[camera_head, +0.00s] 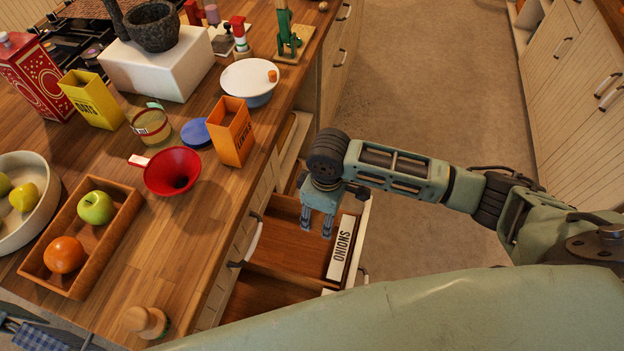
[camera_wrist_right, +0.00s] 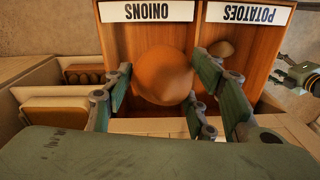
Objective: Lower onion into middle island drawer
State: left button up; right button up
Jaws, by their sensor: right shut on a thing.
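My right gripper (camera_head: 318,222) is over the open island drawer (camera_head: 290,245), at the compartment labelled ONIONS. In the right wrist view its fingers (camera_wrist_right: 160,95) are shut on a round brown onion (camera_wrist_right: 163,75). The onion is in front of the ONIONS compartment (camera_wrist_right: 120,48) in that view; I cannot tell whether it touches the bottom. In the head view the onion is hidden by the gripper. The ONIONS label (camera_head: 343,248) is on the drawer's outer side.
The island top (camera_head: 190,240) stands left of the drawer with a red funnel (camera_head: 172,172), an orange box (camera_head: 231,131) and a wooden fruit tray (camera_head: 120,228). Open floor (camera_head: 420,70) lies beyond.

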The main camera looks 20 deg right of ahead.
jog(key=w+r+n+p, duration=0.1)
jog(key=n+p, duration=0.1)
jog(key=w+a+r+n+p, duration=0.1)
jog(key=w+r+p, duration=0.1)
jog(key=shift+a+n, duration=0.15)
jog(key=shift+n, duration=0.25)
pick_arm(q)
notch_tip(320, 180, up, 6)
notch_tip(320, 180, down, 11)
jog(key=b, duration=1)
jog(key=shift+d+r, duration=0.15)
jog(key=shift+r, duration=0.05)
pick_arm(e)
notch_tip(320, 180, down, 10)
jog(key=w+n, duration=0.1)
jog(key=shift+n, duration=0.3)
pick_arm(q)
jog(key=shift+w, duration=0.15)
pick_arm(e)
jog(key=shift+a, duration=0.1)
jog(key=shift+f, duration=0.1)
pick_arm(q)
notch_tip(320, 180, down, 12)
jog(key=b, duration=1.2)
jog(key=shift+r, duration=0.2)
pick_arm(e)
jog(key=shift+f, duration=9.9)
